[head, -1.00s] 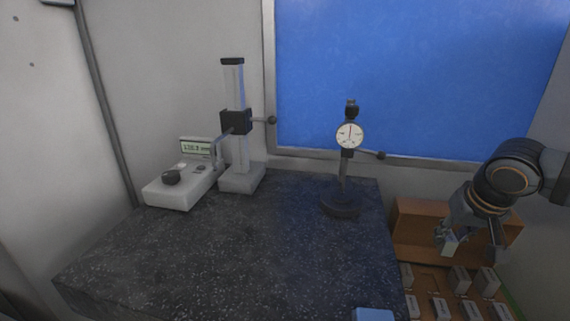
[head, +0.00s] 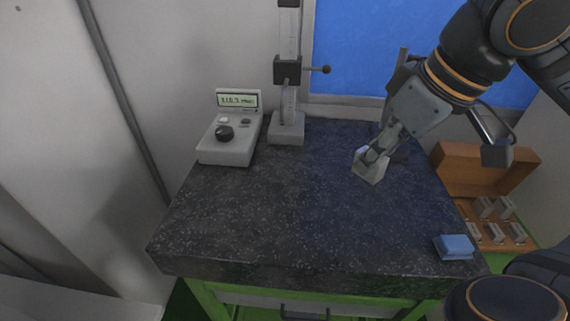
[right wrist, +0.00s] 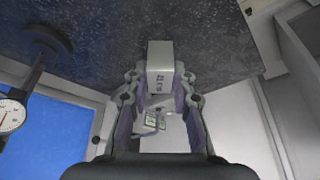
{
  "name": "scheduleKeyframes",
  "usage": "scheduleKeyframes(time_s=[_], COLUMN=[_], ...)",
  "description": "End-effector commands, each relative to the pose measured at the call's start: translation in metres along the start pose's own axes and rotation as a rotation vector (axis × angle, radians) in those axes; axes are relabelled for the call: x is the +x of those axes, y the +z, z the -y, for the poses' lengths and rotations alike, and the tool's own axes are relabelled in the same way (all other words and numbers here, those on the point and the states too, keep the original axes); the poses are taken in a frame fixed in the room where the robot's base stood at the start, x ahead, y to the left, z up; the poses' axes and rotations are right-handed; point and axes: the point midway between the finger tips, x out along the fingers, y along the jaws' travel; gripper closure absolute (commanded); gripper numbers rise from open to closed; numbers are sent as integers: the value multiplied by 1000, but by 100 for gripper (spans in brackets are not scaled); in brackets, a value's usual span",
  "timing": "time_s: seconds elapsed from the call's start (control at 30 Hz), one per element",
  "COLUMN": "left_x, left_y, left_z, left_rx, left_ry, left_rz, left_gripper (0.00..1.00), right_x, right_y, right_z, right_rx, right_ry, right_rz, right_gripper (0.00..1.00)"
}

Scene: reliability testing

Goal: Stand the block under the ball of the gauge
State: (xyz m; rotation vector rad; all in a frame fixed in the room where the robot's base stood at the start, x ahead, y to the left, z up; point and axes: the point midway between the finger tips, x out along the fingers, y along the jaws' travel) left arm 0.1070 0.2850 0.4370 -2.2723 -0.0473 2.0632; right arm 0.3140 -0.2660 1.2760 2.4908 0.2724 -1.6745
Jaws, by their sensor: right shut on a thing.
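My right gripper (head: 378,150) is shut on a pale grey block (head: 370,168), low over the right part of the dark granite plate (head: 270,205). In the right wrist view the block (right wrist: 160,68) sits between the two fingers (right wrist: 160,90), with dark markings on its face. I cannot tell whether its lower end touches the plate. The height gauge (head: 287,70) stands at the back of the plate, left of the gripper. My left gripper is not in view.
A readout box (head: 231,139) with a knob stands left of the height gauge. A dial gauge (right wrist: 12,115) stands near my right gripper, mostly hidden in the head view. A blue pad (head: 455,247) and an open wooden case (head: 485,172) lie right. The plate's front middle is clear.

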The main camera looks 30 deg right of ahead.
Motion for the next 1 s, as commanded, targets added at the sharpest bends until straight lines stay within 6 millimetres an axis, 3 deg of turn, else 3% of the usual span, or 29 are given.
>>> scheduleKeyframes(time_s=[0.27,0.47,0.63,0.77,0.83,1.0], left_x=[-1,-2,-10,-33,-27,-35], left_y=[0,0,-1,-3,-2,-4], left_z=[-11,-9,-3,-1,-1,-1], left_rx=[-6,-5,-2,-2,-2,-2], left_ry=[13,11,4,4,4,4], left_rz=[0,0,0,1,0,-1], left_gripper=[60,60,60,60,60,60], right_x=[-4,2,33,56,83,116], right_y=[2,-4,-32,-58,-61,-71], right_z=[2,-2,-20,-36,-43,-54], right_rx=[-14,-14,-11,-11,-12,-12], right_ry=[-4,-6,-11,-14,-11,-8], right_rz=[-3,1,7,8,8,3], right_gripper=[100,100,100,100,100,100])
